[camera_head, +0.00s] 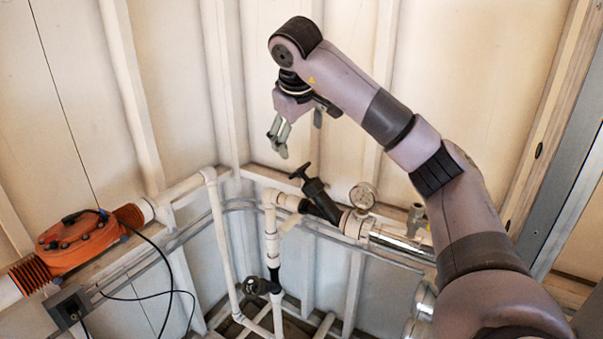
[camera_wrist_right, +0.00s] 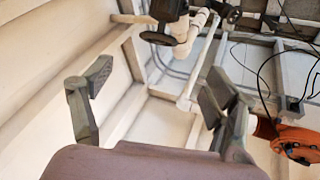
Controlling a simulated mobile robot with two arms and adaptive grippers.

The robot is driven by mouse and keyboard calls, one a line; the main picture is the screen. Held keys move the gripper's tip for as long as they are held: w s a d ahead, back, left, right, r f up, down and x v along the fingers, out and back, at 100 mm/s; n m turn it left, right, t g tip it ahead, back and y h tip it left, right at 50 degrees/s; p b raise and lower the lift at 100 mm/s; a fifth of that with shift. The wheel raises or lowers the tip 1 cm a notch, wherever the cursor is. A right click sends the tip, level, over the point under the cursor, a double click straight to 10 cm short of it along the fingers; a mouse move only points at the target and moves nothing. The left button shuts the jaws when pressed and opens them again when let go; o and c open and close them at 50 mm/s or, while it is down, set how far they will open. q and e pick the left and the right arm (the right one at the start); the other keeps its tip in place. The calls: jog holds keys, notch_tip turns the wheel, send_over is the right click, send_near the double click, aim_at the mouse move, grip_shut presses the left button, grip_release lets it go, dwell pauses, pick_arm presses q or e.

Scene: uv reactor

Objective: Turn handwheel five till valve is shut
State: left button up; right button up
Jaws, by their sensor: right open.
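A black handwheel (camera_head: 300,172) sits on an angled black valve body (camera_head: 320,200) in the white pipework. A second black handwheel (camera_head: 257,286) is on the vertical pipe lower down. No number is readable on either, so I cannot tell which is five. My right gripper (camera_head: 298,133) is open and empty, above the upper handwheel and apart from it. In the right wrist view, my open fingers (camera_wrist_right: 155,92) have only wall and pipes between and beyond them. The upper handwheel (camera_wrist_right: 157,38) shows near the top edge there, its valve partly cut off. My left gripper is not in view.
A pressure gauge (camera_head: 362,196) and a metal cylinder (camera_head: 400,243) stand right of the angled valve. An orange pipe unit (camera_head: 80,242) with black cables is at left. Panelled walls with ribs close in behind the gripper.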

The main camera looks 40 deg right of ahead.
aim_at(301, 171)
jog(key=p+x, duration=0.2)
jog(key=x, duration=1.3)
jog(key=shift+d+f, duration=0.1)
jog(key=shift+f, duration=0.1)
jog(key=c, duration=1.1)
jog(key=shift+r+p, duration=0.1)
jog(key=shift+p, duration=0.3)
